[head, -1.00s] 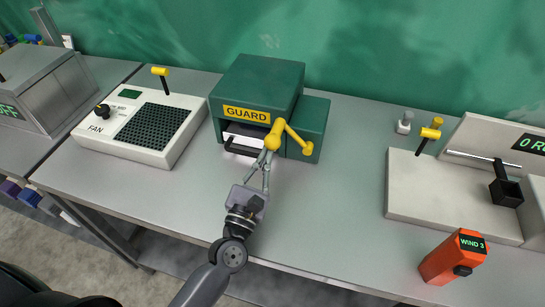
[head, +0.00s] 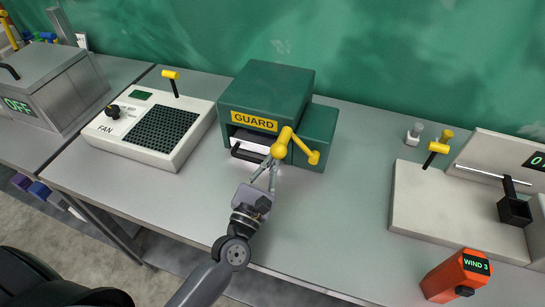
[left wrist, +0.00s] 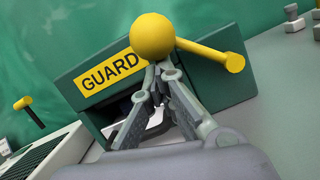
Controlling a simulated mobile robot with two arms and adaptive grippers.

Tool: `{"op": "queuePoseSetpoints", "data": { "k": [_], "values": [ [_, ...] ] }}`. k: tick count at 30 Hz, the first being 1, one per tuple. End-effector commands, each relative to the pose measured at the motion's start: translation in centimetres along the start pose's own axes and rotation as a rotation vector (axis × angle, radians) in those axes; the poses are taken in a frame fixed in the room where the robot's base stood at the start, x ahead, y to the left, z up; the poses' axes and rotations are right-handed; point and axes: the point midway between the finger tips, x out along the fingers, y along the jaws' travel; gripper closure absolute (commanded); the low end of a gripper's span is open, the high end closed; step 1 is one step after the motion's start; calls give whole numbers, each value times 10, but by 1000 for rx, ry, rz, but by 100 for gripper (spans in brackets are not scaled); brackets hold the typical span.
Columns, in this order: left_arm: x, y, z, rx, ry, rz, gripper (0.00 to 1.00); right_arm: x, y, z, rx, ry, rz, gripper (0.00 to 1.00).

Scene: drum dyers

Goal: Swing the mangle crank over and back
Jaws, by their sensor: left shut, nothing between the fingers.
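The mangle is a dark green box (head: 262,88) with a yellow GUARD label (head: 254,121) and a slot at its front. Its yellow crank (head: 300,145) is at the front right, with a round knob (head: 278,151) at the near end. My left gripper (head: 268,168) is shut and empty, just below and in front of the knob. In the left wrist view the closed fingertips (left wrist: 154,72) lie right under the large yellow knob (left wrist: 152,36); I cannot tell whether they touch it. The crank arm (left wrist: 215,55) extends right. My right gripper is not in view.
A white FAN unit (head: 150,130) with a yellow-tipped lever stands left of the mangle. An orange WIND 3 device (head: 456,276) and a pale tray-like machine (head: 425,205) are to the right. The grey table (head: 350,215) between is clear.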

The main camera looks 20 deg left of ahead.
Motion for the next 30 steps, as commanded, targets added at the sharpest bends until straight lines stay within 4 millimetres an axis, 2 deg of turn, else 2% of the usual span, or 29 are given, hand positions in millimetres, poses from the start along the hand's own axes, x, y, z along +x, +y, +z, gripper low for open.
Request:
{"op": "queuePoseSetpoints", "data": {
  "k": [11,17,30],
  "values": [
    [2,0,8,63,-2,-16,100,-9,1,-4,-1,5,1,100],
    [4,-1,16,138,-2,-35,100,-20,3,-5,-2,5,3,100],
    [13,-15,49,503,-2,-126,100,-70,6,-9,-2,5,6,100]
  ]
}}
